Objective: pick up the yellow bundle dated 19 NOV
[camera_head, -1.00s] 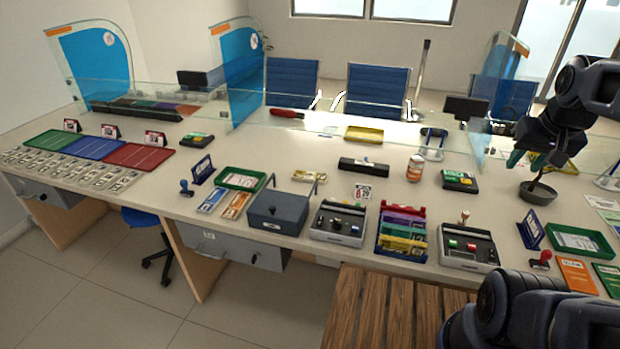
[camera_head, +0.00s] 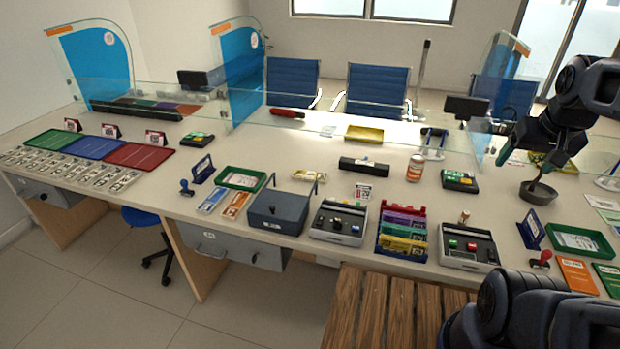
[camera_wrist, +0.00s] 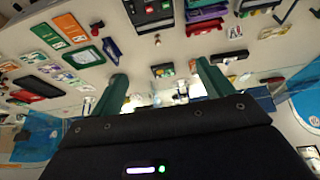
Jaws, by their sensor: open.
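A blue rack (camera_head: 382,244) with a red back stands at the front of the counter, right of centre. It holds coloured bundles, with purple and green ones behind and a yellow bundle (camera_head: 397,246) at the front. The yellow bundle's date is too small to read. In the wrist view the purple bundle (camera_wrist: 206,14) shows at the top edge, but the yellow bundle does not show. My gripper (camera_wrist: 160,72) is open and empty, with its two green fingers apart. In the head view it is above the counter at the right, away from the rack.
Keypad devices (camera_head: 340,222) (camera_head: 468,246) flank the rack. A grey cash box (camera_head: 281,207) stands further left. A can (camera_head: 415,168), a black card terminal (camera_head: 459,180) and a dark bowl (camera_head: 537,193) stand behind. Glass screens line the counter's back.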

